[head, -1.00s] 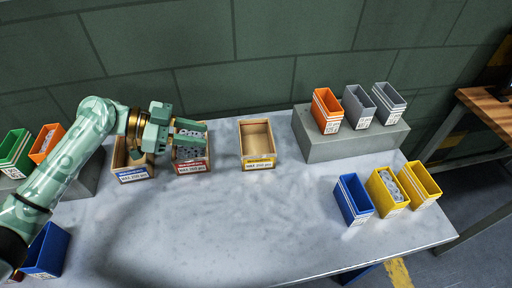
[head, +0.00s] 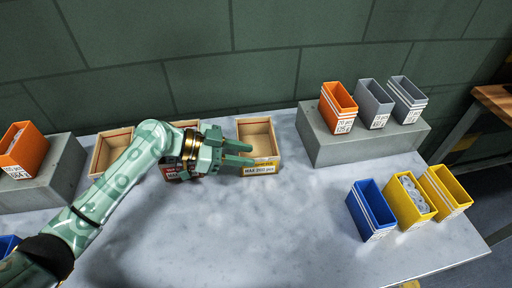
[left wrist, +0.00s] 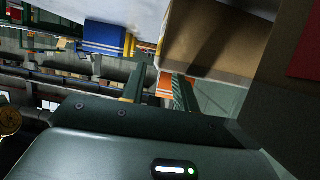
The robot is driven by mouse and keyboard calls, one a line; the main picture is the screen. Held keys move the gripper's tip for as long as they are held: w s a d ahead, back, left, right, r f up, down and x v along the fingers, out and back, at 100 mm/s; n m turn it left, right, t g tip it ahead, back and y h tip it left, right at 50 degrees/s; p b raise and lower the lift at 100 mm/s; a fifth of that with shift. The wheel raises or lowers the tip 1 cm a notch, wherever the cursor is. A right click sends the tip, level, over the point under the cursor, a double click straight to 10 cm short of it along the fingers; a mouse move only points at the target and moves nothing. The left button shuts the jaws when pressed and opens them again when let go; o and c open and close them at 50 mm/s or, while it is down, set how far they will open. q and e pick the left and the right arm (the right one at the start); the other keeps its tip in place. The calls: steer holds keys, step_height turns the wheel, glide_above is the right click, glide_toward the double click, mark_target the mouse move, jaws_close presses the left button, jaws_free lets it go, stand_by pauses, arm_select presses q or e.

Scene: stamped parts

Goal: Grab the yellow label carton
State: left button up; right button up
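The yellow label carton (head: 258,131) is an open wooden-coloured box at the back middle of the table, with a yellow and white label (head: 262,168) on its front. It looks empty. My left gripper (head: 250,154) is open, its two fingers apart and pointing right, at the carton's front left side, partly covering it in the head view. In the left wrist view the fingers (left wrist: 160,82) are spread and a brown carton (left wrist: 215,40) fills the area just past their tips. I cannot tell whether they touch it. My right gripper is not in view.
Two other cartons stand to the left, one (head: 108,150) beside my arm and one (head: 185,124) mostly hidden behind my gripper. A grey block (head: 365,145) with orange and grey bins stands right. Blue and yellow bins (head: 372,208) stand at the front right. The middle table is clear.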

mark_target(259, 158)
arm_select(q)
steer(key=x, duration=0.4)
steer(key=shift+s+d+f+b, duration=0.1)
steer(key=shift+d+f+b, duration=0.1)
steer(key=shift+d+b, duration=0.15)
jaws_close()
steer(key=shift+a, duration=0.1)
